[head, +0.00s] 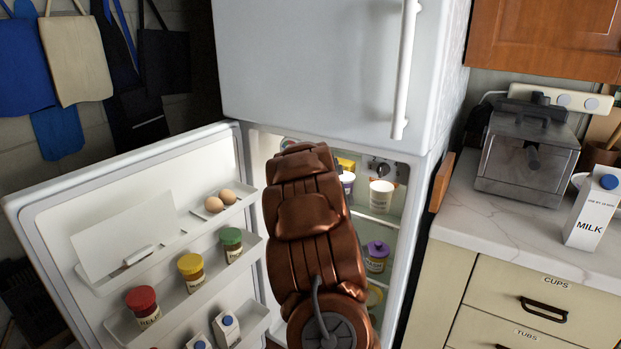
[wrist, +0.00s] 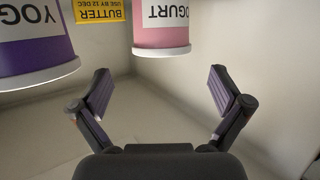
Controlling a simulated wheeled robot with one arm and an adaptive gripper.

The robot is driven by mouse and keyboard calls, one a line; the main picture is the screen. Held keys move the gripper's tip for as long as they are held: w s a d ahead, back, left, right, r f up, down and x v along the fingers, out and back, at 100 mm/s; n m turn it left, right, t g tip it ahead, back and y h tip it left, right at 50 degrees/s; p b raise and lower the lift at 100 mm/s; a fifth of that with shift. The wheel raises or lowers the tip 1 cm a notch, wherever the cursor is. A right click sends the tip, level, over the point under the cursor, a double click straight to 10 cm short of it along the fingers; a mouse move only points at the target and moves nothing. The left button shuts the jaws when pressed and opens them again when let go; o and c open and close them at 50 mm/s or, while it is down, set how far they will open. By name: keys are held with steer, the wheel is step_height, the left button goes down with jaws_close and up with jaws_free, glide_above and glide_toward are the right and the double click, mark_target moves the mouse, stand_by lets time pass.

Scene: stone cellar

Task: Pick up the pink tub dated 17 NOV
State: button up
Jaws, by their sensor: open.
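A pink tub with a white label reading YOGURT (wrist: 162,36) shows upside down at the top middle of the wrist view, its pale lid rim lowest in the picture. Its date is out of view. My gripper (wrist: 162,90) is open and empty. The tub lies ahead of it, roughly lined up with the gap between the fingers but apart from them. In the head view my copper arm reaches into the open fridge and hides the fingers. I cannot make out the pink tub there.
A purple yogurt tub (wrist: 32,48) and a yellow butter pack (wrist: 100,11), marked 12 DEC, stand near the pink tub. A white tub (head: 381,196) and a purple-lidded jar (head: 376,257) are right of my arm. The open fridge door (head: 60,212) is left.

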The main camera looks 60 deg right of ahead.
steer(key=shift+f+x, duration=0.2)
steer(key=shift+x, duration=2.5)
steer(key=shift+w+d, duration=0.25)
steer(key=shift+w, duration=0.1)
steer(key=shift+f, duration=0.1)
steer(key=c, duration=1.1)
